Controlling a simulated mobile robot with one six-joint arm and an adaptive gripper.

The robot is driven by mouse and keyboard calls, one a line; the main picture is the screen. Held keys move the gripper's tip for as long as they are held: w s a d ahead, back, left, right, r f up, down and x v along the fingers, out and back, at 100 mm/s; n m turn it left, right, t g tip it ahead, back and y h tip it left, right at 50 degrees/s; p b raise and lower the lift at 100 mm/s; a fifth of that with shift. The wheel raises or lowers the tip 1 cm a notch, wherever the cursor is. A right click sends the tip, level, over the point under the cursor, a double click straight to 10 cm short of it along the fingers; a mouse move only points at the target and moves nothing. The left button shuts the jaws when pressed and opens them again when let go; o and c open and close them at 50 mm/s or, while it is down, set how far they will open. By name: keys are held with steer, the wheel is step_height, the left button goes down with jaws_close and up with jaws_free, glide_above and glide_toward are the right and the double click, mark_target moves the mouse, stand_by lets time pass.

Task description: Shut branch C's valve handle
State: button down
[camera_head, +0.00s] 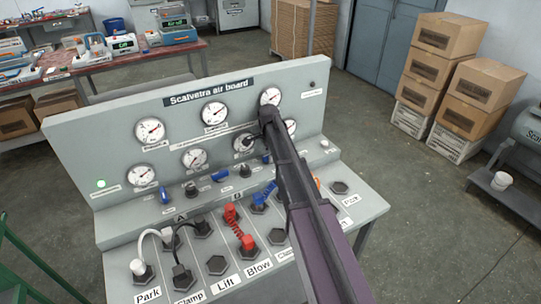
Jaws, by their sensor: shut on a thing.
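The air board (85,170) is a pale grey panel with several round gauges. Blue valve handles stand along its ledge: a steep left one (164,193), a more level middle one (220,175) and a right one (267,158). The right one, apparently branch C's, shows only as a small blue piece beside my arm, so its angle is unclear.
Below the ledge are dark hex sockets with white (138,266), black (181,275) and red (230,212) hoses, and a blue connector (265,193). My arm covers the board's right part. Cartons (440,55) stand at right; a cluttered red bench (85,70) is at back left.

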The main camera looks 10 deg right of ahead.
steer(key=c, duration=0.5)
jaws_free()
steer(key=shift+w+a, duration=0.15)
step_height(320, 180, up, 9)
steer(key=p, duration=0.9)
steer(key=shift+r+p, duration=0.55)
steer(key=shift+s+f, duration=0.1)
steer(key=shift+s, duration=0.1)
steer(key=shift+s, duration=0.55)
